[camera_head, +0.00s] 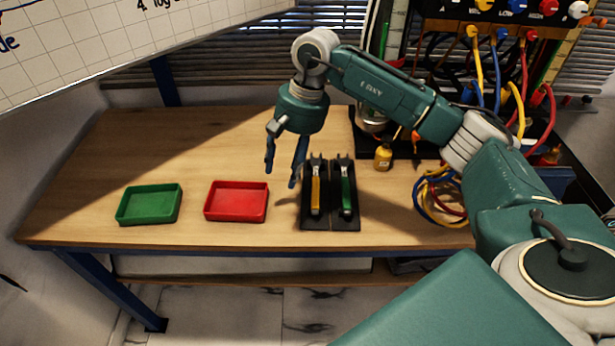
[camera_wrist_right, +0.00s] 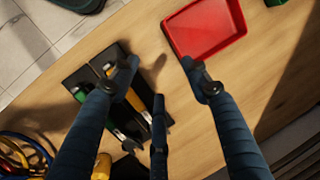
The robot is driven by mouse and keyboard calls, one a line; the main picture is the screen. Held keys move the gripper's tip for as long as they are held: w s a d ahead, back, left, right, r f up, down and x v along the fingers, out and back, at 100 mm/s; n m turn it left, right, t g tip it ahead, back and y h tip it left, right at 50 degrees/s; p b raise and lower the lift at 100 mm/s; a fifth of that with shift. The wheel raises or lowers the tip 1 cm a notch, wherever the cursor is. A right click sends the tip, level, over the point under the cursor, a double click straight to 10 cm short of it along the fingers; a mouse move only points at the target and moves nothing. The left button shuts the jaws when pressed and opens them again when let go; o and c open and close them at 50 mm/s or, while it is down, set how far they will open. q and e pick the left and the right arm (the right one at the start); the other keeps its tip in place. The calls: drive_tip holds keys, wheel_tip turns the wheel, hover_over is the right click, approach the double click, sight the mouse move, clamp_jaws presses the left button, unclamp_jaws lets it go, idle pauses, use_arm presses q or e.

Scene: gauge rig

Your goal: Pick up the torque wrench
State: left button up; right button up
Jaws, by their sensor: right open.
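Two wrench-like tools lie side by side on a black holder (camera_head: 329,224) on the wooden table. One has a yellow-orange handle (camera_head: 315,196), the other a green handle (camera_head: 346,196); I cannot tell which is the torque wrench. My right gripper (camera_head: 282,174) is open and empty, pointing down above the table, just left of the holder's back end. In the right wrist view, one of its fingers partly covers the yellow tool (camera_wrist_right: 136,103). The green handle's end (camera_wrist_right: 79,95) shows beyond that finger. My left gripper is out of view.
A red tray (camera_head: 236,219) stands left of the holder, a green tray (camera_head: 149,221) farther left. Right of the holder are a yellow bottle (camera_head: 383,158) and coiled cables (camera_head: 437,212). The rig with hoses (camera_head: 497,60) fills the back right. The table's back left is clear.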

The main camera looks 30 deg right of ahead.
drive_tip(key=d+r+h, duration=0.2)
drive_tip(key=d+h, duration=0.1)
drive_tip(key=d, duration=0.6)
hover_over(318, 184)
drive_tip(key=shift+n+g, duration=0.3)
drive_tip(key=f, duration=0.3)
drive_tip(key=f+p, duration=0.1)
drive_tip(key=shift+w+d+f, duration=0.2)
drive_tip(key=shift+d+f, duration=0.05)
drive_tip(key=shift+f, duration=0.15)
drive_tip(key=f, duration=0.1)
drive_tip(key=f+p, duration=0.1)
drive_tip(key=f, duration=0.2)
drive_tip(key=shift+s+a+f+p, duration=0.25)
drive_tip(key=shift+s+f+p, duration=0.05)
drive_tip(key=shift+f+p, duration=0.1)
drive_tip(key=shift+f, duration=0.4)
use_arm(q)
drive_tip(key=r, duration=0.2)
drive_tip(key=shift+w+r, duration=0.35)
use_arm(e)
clamp_jaws()
